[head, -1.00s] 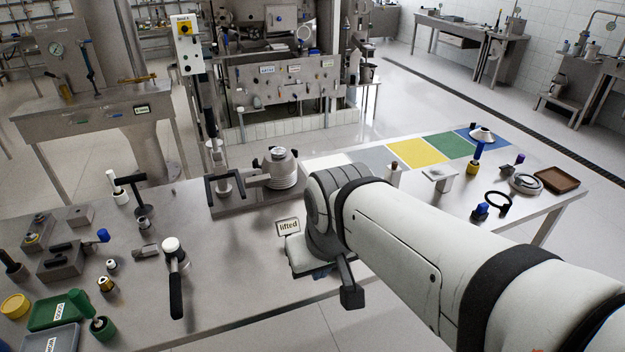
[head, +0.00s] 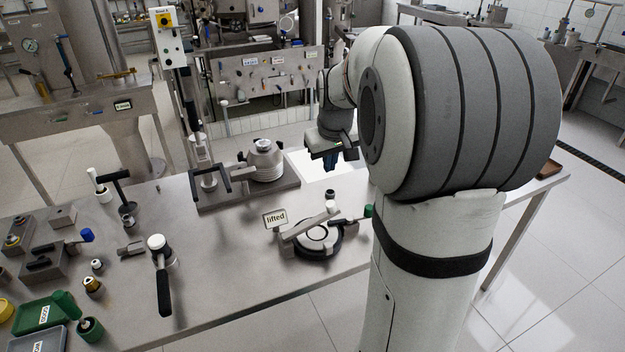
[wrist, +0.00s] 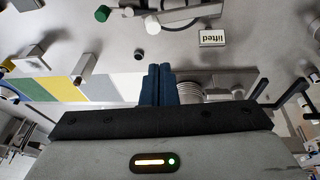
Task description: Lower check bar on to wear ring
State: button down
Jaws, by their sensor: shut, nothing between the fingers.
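The check bar (head: 312,221) is a grey bar lying slantwise above the round wear ring (head: 318,240). It has a white knob (head: 331,206) at its far right end. A tag reading "lifted" (head: 275,217) stands beside its left end. I cannot tell the gap between bar and ring. My gripper (head: 331,161) has blue fingers pointing down, shut and empty, behind and above the bar. The wrist view shows the shut fingers (wrist: 158,68), with the bar (wrist: 185,14) and tag (wrist: 212,38) apart from them near the top edge.
A stepped metal housing (head: 265,161) and a black-handled clamp (head: 208,178) stand to the left of my gripper. A black-handled tool with a white knob (head: 158,246) and small parts occupy the left. A green-ended item (head: 368,211) is right of the ring. My arm hides the bench's right side.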

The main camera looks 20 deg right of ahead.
jog(key=p, duration=0.3)
send_near(338, 208)
jog(key=shift+w+a+f, duration=1.05)
jog(key=shift+w+a, duration=0.05)
jog(key=shift+a, duration=0.05)
jog(key=shift+d+f, duration=0.2)
jog(key=shift+f, duration=0.55)
jog(key=d+f+b, duration=0.1)
jog(key=f+b, duration=0.1)
jog(key=b, duration=0.1)
jog(key=d+f+b, duration=0.1)
jog(key=f+b, duration=0.1)
jog(key=b, duration=0.1)
jog(key=shift+d+f, duration=0.2)
jog(key=shift+d, duration=0.05)
jog(key=shift+r, duration=0.1)
